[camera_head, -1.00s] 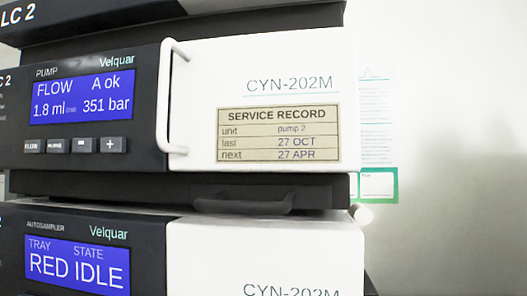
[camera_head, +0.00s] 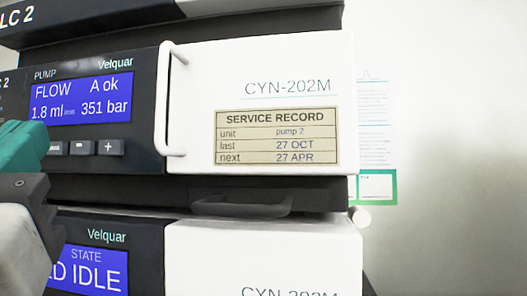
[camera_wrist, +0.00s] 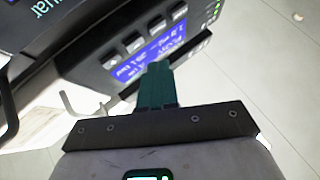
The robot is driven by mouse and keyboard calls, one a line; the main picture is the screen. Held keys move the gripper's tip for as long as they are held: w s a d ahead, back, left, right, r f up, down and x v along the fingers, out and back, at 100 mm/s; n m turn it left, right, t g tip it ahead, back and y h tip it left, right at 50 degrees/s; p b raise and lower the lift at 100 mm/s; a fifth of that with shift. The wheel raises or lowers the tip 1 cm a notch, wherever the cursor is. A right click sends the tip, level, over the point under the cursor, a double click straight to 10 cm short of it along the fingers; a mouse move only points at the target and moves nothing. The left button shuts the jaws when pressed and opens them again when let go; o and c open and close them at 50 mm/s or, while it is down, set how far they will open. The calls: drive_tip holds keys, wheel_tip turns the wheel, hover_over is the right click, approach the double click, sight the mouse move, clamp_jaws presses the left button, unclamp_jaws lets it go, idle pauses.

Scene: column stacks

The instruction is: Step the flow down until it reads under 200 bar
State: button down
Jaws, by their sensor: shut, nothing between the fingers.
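The pump module (camera_head: 150,155) has a blue display (camera_head: 82,98) reading FLOW 1.8 ml, A ok and 351 bar. Below the display, the minus button (camera_head: 83,147) and plus button (camera_head: 110,147) show. The buttons to their left are partly or wholly covered by my gripper (camera_head: 35,135), which comes in at the left edge with green fingers. In the wrist view my gripper (camera_wrist: 158,70) is shut and empty, its fingers in front of a tilted blue display (camera_wrist: 165,45) with a row of buttons (camera_wrist: 134,41) beside it. I cannot tell whether the fingertips touch anything.
The autosampler (camera_head: 145,235) sits below, its display (camera_head: 90,268) showing STATE and IDLE, partly hidden by my arm. A white vertical handle (camera_head: 173,100) stands out right of the pump buttons. A SERVICE RECORD label (camera_head: 277,137) is on the white panel.

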drive_tip(key=shift+w+d, duration=0.1)
drive_tip(key=shift+w, duration=0.65)
drive_tip(key=shift+w, duration=0.1)
idle(1.5)
drive_tip(key=shift+w, duration=0.3)
drive_tip(key=shift+w+b, duration=0.3)
drive_tip(key=shift+w, duration=0.1)
idle(0.7)
drive_tip(key=shift+s, duration=0.85)
drive_tip(key=s, duration=0.5)
drive_tip(key=shift+a, duration=0.2)
